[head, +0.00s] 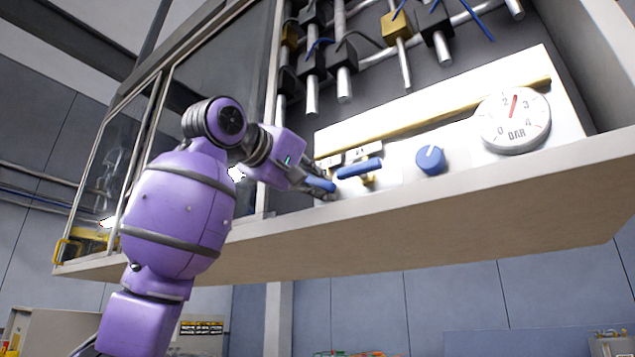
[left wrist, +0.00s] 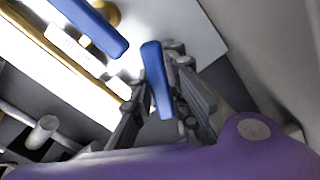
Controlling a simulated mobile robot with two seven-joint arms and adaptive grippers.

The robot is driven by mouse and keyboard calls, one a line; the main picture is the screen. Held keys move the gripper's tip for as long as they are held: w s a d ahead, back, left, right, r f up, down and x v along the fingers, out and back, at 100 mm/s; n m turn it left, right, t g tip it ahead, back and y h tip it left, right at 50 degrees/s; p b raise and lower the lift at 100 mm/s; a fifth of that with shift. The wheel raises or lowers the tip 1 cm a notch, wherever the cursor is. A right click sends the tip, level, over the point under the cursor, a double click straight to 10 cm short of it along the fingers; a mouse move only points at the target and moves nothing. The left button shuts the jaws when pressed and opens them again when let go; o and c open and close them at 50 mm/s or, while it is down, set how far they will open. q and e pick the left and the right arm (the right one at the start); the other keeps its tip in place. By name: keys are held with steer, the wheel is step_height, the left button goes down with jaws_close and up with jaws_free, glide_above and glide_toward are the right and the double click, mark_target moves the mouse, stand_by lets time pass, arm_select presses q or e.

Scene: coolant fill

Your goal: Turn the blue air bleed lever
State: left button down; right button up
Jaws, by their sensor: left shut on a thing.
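Two blue levers show on the white panel (head: 395,179). The left one (head: 319,184) is at my left gripper (head: 324,189); the other blue lever (head: 360,168) lies just to its right on a brass fitting, apart from the gripper. In the left wrist view, the gripped blue lever (left wrist: 155,75) stands between the fingers of my left gripper (left wrist: 160,95), which is shut on it. The second lever (left wrist: 92,27) is at the upper left there. The labels above the levers are too small to read. My right gripper is not in view.
A round blue knob (head: 431,160) and a pressure gauge (head: 515,119) in BAR sit farther right on the panel. A brass-coloured bar (head: 440,119) crosses above. Pipes and valves (head: 345,60) hang above the panel. The cabinet's bottom ledge (head: 450,220) runs below.

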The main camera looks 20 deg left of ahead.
arm_select(q)
steer(key=m, duration=0.6)
steer(key=shift+a+f, duration=0.1)
steer(key=m, duration=0.5)
steer(key=shift+w+m, duration=0.1)
steer(key=shift+m, duration=0.3)
steer(key=c, duration=1.7)
jaws_free()
steer(key=shift+a, duration=0.1)
steer(key=v, duration=1.2)
